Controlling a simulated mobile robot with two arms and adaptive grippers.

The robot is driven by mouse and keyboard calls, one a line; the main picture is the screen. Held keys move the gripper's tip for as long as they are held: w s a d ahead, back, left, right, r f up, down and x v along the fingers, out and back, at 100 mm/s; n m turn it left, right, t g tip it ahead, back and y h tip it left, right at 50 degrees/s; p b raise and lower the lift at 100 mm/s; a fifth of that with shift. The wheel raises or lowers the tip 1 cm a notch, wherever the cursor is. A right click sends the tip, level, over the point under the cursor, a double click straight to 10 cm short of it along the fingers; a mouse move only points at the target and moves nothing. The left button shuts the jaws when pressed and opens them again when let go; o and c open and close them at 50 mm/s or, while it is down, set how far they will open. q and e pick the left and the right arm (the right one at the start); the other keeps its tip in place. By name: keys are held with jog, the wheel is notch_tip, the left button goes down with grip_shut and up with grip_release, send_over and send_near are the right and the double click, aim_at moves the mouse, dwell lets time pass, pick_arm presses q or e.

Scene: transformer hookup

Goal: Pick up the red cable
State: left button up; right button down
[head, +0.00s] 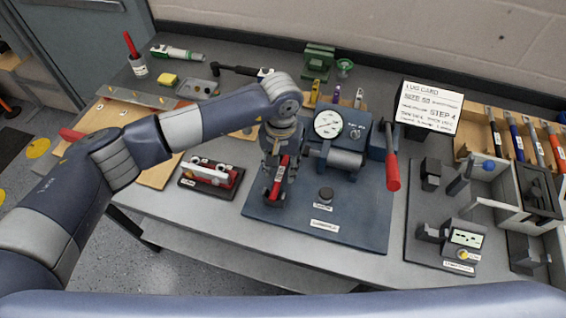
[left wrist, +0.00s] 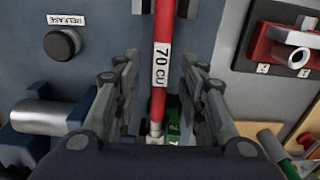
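A red cable (head: 282,161) with a white label shows between the fingers of my left gripper (head: 276,188), over the blue base of the press. In the left wrist view the red cable (left wrist: 160,45) runs upright in the picture, its label reads "70 CU", and a metallic end shows below. The two fingers of the left gripper (left wrist: 158,82) stand on either side of it with gaps, so the gripper is open around the cable and not touching it. The cable's lower end is partly hidden by the gripper. My right gripper is not in view.
A blue press (head: 350,215) with a gauge and a red lever (head: 392,170) stands beside the gripper. A red clamp block (head: 210,172) sits to the left. A lug card (head: 428,107), a wooden cable rack (head: 470,143) and a grey fixture (head: 425,250) are at right.

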pick_arm(q)
grip_shut()
jog(key=shift+w+r, duration=0.1)
